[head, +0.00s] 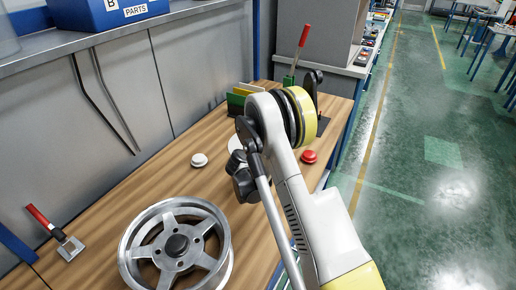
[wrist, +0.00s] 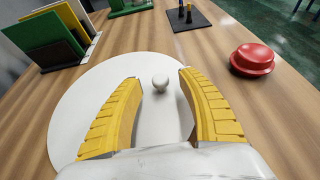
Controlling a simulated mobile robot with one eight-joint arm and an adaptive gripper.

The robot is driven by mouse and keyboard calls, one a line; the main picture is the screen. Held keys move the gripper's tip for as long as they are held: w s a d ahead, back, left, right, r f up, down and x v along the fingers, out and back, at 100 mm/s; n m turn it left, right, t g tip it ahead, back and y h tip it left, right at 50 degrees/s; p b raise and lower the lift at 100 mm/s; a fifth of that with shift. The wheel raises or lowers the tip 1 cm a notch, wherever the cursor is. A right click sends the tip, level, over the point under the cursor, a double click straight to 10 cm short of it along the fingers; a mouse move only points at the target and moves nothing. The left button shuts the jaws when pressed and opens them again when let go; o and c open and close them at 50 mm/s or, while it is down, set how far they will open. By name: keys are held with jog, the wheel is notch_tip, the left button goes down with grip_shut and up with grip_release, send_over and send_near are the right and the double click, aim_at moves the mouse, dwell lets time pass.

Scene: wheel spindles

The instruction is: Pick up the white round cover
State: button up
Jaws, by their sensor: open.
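The white round cover (wrist: 82,112) is a wide flat disc with a small ball knob (wrist: 160,83) at its middle. It lies on the wooden bench below my gripper. My gripper (wrist: 157,77) is open, its two yellow ribbed fingers over the disc. The knob shows between the fingertips, with a gap on each side; I cannot tell how high the tips are above the disc. In the head view my arm hides most of the cover, with only a pale edge (head: 235,143) showing, and my fingers are hidden.
A red round knob (wrist: 253,58) sits right of the cover. A rack of green and yellow plates (wrist: 50,38) stands at back left. A black base with pegs (wrist: 187,18) is behind. The head view shows a small white knob (head: 199,160) and a spoked wheel (head: 137,250).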

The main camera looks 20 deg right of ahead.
jog(key=shift+x, duration=1.15)
grip_shut()
